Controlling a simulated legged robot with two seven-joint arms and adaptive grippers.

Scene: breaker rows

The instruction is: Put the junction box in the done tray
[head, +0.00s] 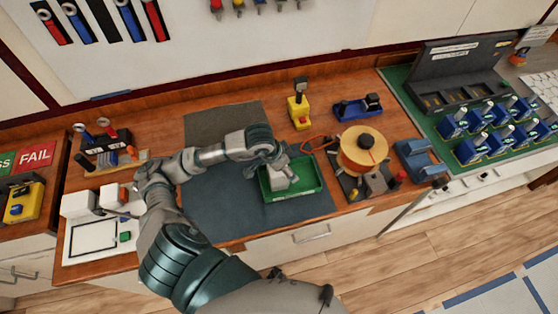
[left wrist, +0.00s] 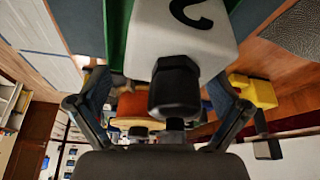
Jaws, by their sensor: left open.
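The junction box (head: 278,183) is a white box inside the green tray (head: 312,187), towards its left side. In the left wrist view the junction box (left wrist: 191,28) shows large, with a dark letter and a black cable gland pointing at the camera. The green tray's wall also shows in that view (left wrist: 118,30). My left gripper (head: 281,166) is at the box from above and partly covers it. Its fingers are apart, one on each side of the gland; I cannot tell whether they touch the box. My right gripper is not in view.
The tray lies on a dark mat (head: 215,205). To its right stand an orange cable spool (head: 362,148) and a blue holder (head: 420,160). A yellow tool (head: 299,112) stands behind. White blocks (head: 78,204) stand at the left. The mat's front left is free.

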